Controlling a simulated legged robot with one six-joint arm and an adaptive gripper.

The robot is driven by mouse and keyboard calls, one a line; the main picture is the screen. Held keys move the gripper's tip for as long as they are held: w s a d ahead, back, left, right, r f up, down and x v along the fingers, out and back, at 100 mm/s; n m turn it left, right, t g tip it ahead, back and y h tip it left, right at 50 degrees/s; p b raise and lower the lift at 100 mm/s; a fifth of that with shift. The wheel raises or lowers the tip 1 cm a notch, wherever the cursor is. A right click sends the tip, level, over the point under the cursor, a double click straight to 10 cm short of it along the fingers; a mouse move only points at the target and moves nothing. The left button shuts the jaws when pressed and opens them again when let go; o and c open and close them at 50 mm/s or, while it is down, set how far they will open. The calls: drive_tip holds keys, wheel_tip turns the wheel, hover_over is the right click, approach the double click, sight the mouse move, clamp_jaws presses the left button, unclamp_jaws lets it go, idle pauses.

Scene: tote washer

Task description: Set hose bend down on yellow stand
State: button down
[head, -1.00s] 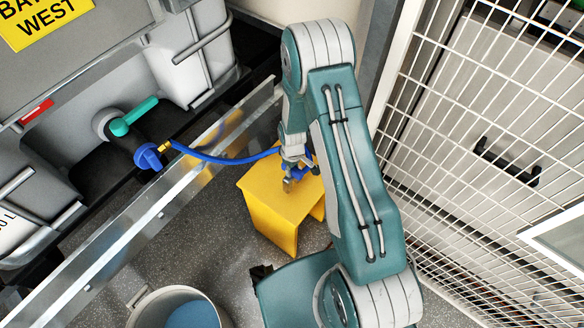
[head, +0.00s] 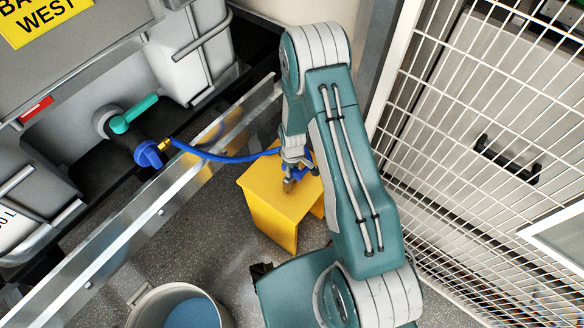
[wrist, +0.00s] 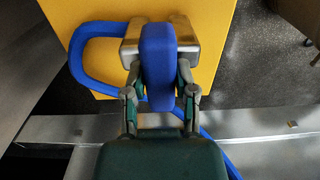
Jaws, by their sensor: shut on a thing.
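The yellow stand (head: 272,214) is on the floor right of the metal rail, and its top (wrist: 215,75) fills the upper middle of the wrist view. The hose bend (wrist: 157,60) is a blue piece at the end of the blue hose (head: 225,156). My gripper (head: 299,170) is shut on the bend over the stand's top. In the wrist view its two fingers (wrist: 158,98) are on either side of the blue piece. Whether the bend touches the stand I cannot tell.
The blue hose runs to a valve with a teal handle (head: 134,115) on the grey tank. A metal rail (head: 150,215) crosses between tank and stand. A grey bucket (head: 180,305) stands at the front. A white mesh fence (head: 480,150) closes the right side.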

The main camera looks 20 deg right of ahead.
drive_tip(key=shift+f, duration=0.3)
drive_tip(key=shift+f, duration=0.15)
idle(0.3)
drive_tip(key=shift+c, duration=1.6)
unclamp_jaws()
drive_tip(key=o, duration=0.3)
drive_tip(key=shift+r, duration=4.5)
